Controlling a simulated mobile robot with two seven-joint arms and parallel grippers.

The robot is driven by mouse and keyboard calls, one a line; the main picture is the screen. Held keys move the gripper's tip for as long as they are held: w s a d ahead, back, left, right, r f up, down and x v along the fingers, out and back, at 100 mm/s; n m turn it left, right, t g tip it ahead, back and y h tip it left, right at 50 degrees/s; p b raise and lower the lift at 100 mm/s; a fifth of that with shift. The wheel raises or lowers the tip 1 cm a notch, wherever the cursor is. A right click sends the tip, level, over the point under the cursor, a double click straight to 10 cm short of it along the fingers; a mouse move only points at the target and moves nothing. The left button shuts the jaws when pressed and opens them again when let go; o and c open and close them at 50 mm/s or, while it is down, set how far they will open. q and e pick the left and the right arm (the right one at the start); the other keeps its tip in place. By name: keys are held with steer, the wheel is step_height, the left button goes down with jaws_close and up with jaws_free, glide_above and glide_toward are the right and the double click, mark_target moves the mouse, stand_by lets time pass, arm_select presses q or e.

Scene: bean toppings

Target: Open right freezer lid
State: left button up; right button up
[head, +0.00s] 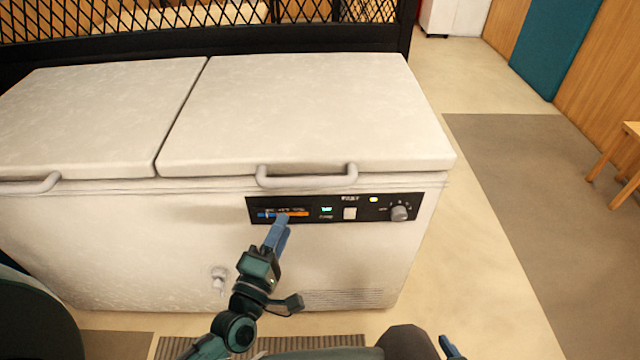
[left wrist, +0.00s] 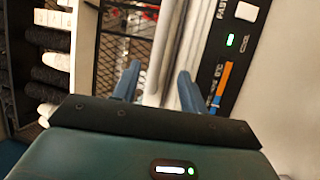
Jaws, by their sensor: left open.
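The right freezer lid (head: 300,100) is a pale, frosty-white slab lying shut on the chest freezer in the head view. Its grey bar handle (head: 307,181) runs along the lid's front edge. My left gripper (head: 279,222) is in front of the freezer, below the handle, its blue fingertips overlapping the control panel in the picture. In the left wrist view the two blue fingers (left wrist: 157,85) stand apart, with pale bars or edges beyond them. No grip on the handle shows. A small blue piece (head: 450,347), likely my right gripper, shows at the bottom edge; its jaws are hidden.
The left freezer lid (head: 95,110) is also shut, with its own handle (head: 30,185). The black control panel (head: 335,208) has a knob and lights. A black mesh rack (head: 200,25) stands behind. Open floor (head: 490,230) lies to the right, with a wooden stool (head: 620,165) beyond.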

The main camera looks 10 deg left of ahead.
mark_target(302, 187)
arm_select(q)
steer(key=p+x, duration=0.1)
steer(key=x, duration=1.1)
steer(key=shift+w+r, duration=0.15)
steer(key=shift+w, duration=0.2)
steer(key=shift+c, duration=0.4)
jaws_close()
